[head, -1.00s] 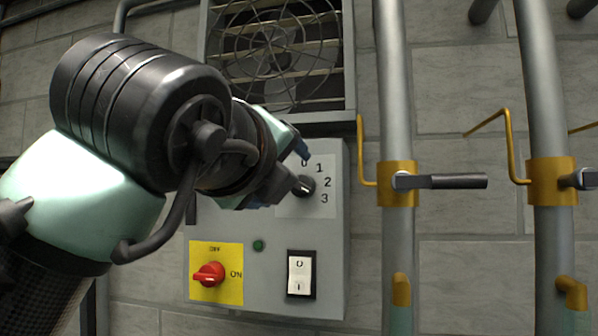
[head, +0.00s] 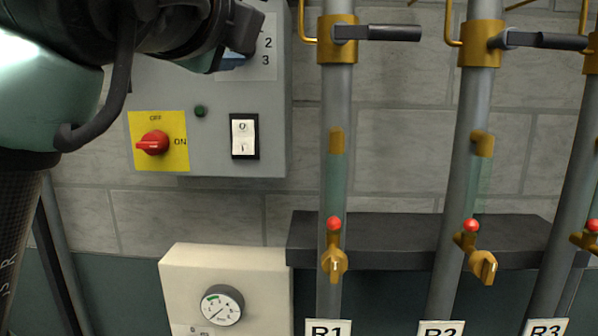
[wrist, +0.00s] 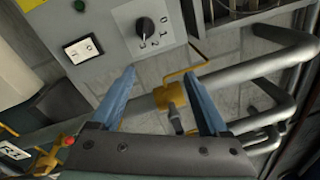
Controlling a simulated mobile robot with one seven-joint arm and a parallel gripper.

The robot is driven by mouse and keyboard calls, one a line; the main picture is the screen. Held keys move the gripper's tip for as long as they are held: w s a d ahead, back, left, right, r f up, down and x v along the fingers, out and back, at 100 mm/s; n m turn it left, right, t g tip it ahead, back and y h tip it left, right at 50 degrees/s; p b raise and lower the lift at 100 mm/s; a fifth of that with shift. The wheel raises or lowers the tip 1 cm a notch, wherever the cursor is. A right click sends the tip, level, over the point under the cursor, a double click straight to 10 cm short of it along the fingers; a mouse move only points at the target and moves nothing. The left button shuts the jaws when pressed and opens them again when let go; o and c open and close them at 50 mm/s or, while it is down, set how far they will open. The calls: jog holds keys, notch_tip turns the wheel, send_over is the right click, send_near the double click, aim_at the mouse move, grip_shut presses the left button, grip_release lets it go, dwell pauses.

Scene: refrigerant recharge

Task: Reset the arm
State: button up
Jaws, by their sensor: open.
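My gripper shows in the wrist view (wrist: 160,73) with its two blue fingers spread and nothing between them. A black selector knob (wrist: 145,27) with numbers around it sits on the grey control box (wrist: 110,40), beyond the finger tips and apart from them. In the head view my arm comes in from the upper left, and my gripper (head: 235,55) is in front of the box's numbered plate (head: 266,45). It hides the knob there; only the numbers 2 and 3 show clearly.
The box has a red rotary switch (head: 153,142) and a white rocker switch (head: 243,136). Grey pipes with brass collars and black valve handles (head: 385,33) stand to the right. A pressure gauge (head: 221,305) is below, beside a dark ledge (head: 400,228).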

jog(key=s+d+f+n+t+h+b, duration=0.3)
jog(key=s+d+f+n+t+b, duration=0.1)
jog(key=d+f+n, duration=0.3)
jog(key=s+f+n+t+y+b, duration=0.4)
jog(key=s+f+n, duration=0.4)
jog(key=n, duration=0.9)
jog(key=s+y+b, duration=0.1)
jog(key=s+b, duration=0.1)
jog(key=s, duration=0.1)
jog(key=shift+t, duration=0.4)
jog(key=shift+w+a+f, duration=0.1)
